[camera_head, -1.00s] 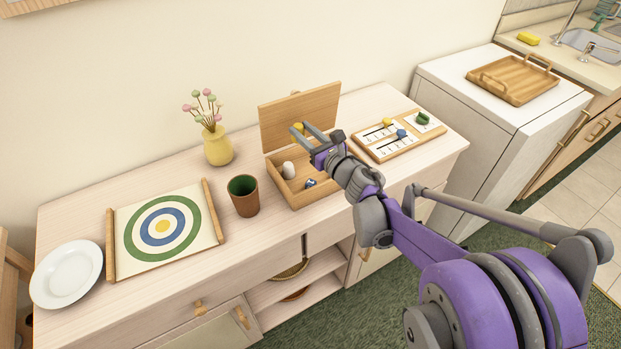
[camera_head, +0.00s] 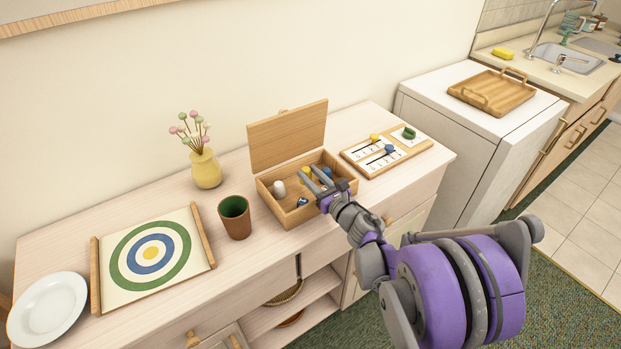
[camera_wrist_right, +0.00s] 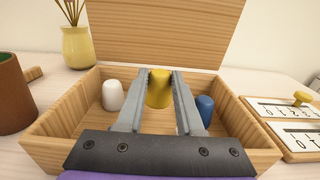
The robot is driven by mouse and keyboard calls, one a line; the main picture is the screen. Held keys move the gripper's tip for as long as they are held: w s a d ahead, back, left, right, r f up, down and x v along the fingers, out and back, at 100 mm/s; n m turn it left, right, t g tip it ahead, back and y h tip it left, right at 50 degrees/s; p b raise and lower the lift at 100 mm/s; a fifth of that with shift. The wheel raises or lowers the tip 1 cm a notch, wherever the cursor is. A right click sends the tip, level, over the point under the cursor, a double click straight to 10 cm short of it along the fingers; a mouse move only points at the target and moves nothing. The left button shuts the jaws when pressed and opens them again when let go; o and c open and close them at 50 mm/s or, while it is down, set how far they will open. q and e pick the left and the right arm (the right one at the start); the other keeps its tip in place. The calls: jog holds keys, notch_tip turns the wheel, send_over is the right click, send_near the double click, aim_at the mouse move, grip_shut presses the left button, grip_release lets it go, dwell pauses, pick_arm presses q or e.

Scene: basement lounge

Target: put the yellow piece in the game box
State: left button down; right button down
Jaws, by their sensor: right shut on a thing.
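The game box (camera_head: 266,207) is an open wooden box with its lid raised at the back, on the sideboard. My right gripper (camera_head: 311,174) reaches into it from the front right. Its fingers are shut on the yellow piece (camera_head: 305,173), which also shows between the fingertips in the right wrist view (camera_wrist_right: 159,90). The yellow piece is inside the walls, low near the back; I cannot tell if it touches the floor. A white piece (camera_wrist_right: 113,95) stands to its left and a blue piece (camera_wrist_right: 205,111) to its right in the box. My left gripper is not in view.
A brown cup (camera_head: 235,217), yellow vase (camera_head: 206,169), target board (camera_head: 120,282) and white plate (camera_head: 46,308) are to the left. A slider board (camera_head: 370,163) lies close to the box's right.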

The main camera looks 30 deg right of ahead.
jog(key=shift+f, duration=0.35)
jog(key=shift+f+b, duration=0.5)
jog(key=c, duration=0.5)
grip_release()
jog(key=shift+c, duration=0.2)
jog(key=shift+r, duration=0.1)
